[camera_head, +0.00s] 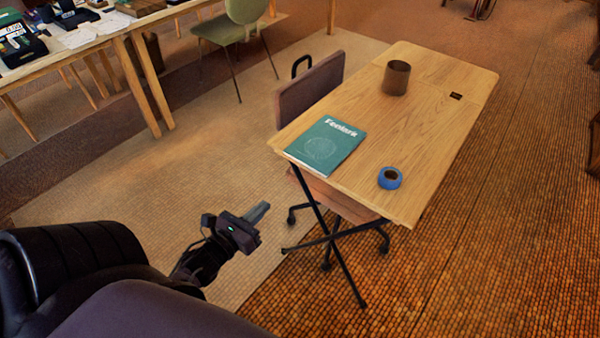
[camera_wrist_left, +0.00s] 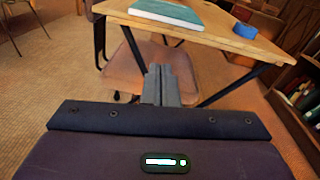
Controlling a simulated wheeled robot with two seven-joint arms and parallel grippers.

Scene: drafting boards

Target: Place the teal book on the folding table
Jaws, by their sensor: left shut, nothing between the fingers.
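The teal book (camera_head: 326,146) lies flat on the folding table (camera_head: 432,135), near its left edge. In the left wrist view the book (camera_wrist_left: 167,13) shows at the top, on the tabletop (camera_wrist_left: 213,36). My left gripper (camera_head: 261,210) is shut and empty. It is in the air to the left of the table, below and apart from the book in the head view. Its closed fingers also show in the left wrist view (camera_wrist_left: 161,84). My right gripper is in neither view.
A blue tape roll (camera_head: 390,178) and a brown cup (camera_head: 396,77) stand on the folding table. A chair (camera_head: 312,88) is pushed against its left side. A longer table (camera_head: 100,38) with devices and papers is at the upper left, near a green chair (camera_head: 232,35).

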